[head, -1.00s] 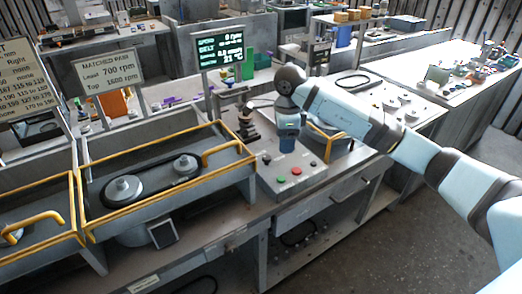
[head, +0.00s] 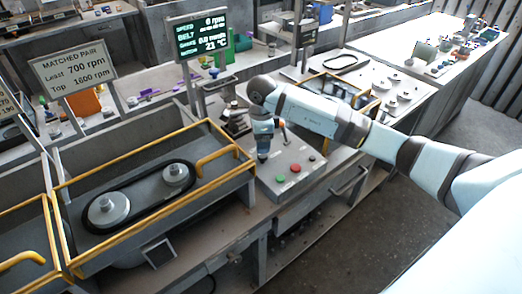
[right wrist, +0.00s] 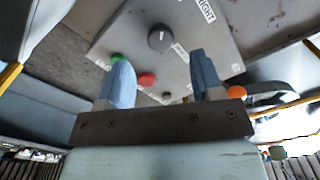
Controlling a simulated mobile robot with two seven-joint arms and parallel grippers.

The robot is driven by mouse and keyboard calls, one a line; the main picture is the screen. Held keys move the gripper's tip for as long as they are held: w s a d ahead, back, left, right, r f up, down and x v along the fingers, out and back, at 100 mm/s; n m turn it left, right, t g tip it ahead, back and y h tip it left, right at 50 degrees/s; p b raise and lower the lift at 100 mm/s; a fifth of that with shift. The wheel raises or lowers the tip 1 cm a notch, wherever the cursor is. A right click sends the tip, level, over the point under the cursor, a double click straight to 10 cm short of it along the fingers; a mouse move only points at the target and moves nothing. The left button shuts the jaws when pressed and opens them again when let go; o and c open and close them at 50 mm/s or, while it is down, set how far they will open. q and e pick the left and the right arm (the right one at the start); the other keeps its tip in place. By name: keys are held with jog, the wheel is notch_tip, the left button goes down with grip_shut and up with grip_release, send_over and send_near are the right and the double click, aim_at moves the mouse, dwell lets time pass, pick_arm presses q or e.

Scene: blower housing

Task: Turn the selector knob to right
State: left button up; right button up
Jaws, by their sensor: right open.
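The selector knob (right wrist: 160,38) is a dark round knob with a pale mark, on a grey control panel (right wrist: 205,30) with a "RIGHT" label (right wrist: 207,10) beside it. My right gripper (right wrist: 160,60) is open, and its two blue fingers point towards the knob with nothing between them. In the head view, my right gripper (head: 263,152) points down over the left back part of the panel (head: 290,190). There the gripper seems to hide the knob. I cannot tell whether the fingers touch it. My left gripper is in neither view.
A green button (head: 280,179) and a red button (head: 295,168) sit in front of the gripper. A yellow-railed belt housing (head: 150,205) stands to the left. The floor at right is clear.

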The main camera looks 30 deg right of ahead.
aim_at(263, 156)
jog(key=shift+f, duration=2.75)
jog(key=c, duration=0.9)
